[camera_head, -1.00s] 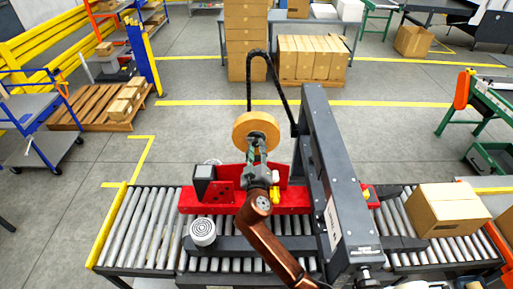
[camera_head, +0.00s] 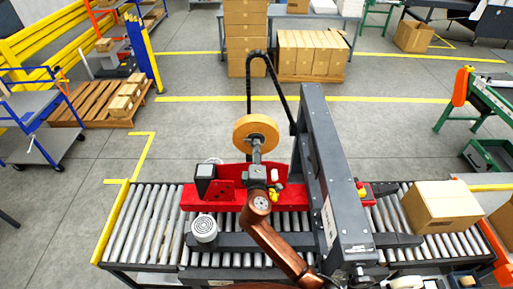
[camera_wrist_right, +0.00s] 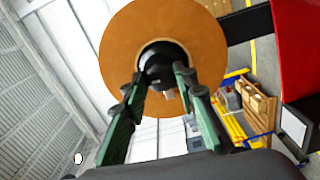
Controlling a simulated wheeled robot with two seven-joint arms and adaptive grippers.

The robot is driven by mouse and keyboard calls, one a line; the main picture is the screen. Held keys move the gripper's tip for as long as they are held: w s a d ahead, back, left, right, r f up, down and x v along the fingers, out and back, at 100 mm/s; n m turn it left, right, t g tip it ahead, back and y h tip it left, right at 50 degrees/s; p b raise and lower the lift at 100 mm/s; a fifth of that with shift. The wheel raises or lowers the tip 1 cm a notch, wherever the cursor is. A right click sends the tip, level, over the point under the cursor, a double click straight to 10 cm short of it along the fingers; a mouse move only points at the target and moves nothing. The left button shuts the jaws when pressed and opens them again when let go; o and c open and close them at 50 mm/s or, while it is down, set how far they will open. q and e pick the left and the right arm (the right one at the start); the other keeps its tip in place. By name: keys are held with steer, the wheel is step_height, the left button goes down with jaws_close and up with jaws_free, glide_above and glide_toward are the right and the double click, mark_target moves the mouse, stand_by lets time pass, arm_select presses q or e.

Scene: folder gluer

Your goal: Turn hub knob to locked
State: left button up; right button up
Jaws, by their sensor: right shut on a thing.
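A tan tape roll (camera_head: 246,126) stands upright above the red machine head on the roller conveyor. It fills the top of the right wrist view (camera_wrist_right: 120,45). The black hub knob (camera_wrist_right: 160,62) sits at its centre; in the head view my gripper mostly covers it. My right gripper (camera_head: 257,146), at the end of a copper-coloured arm, reaches the hub from the near side. In the wrist view its green fingers (camera_wrist_right: 163,82) lie on both sides of the knob and are shut on it. I cannot read a locked mark. My left gripper is not in view.
A dark upright frame (camera_head: 327,160) stands just right of my arm. The red machine head (camera_head: 223,193) and a white round cap (camera_head: 204,228) lie left of it. A carton (camera_head: 442,207) sits on the conveyor at right.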

steer(key=shift+n, duration=0.6)
steer(key=o, duration=1.2)
steer(key=shift+c, duration=0.2)
steer(key=s, duration=1.2)
steer(key=shift+d, duration=0.1)
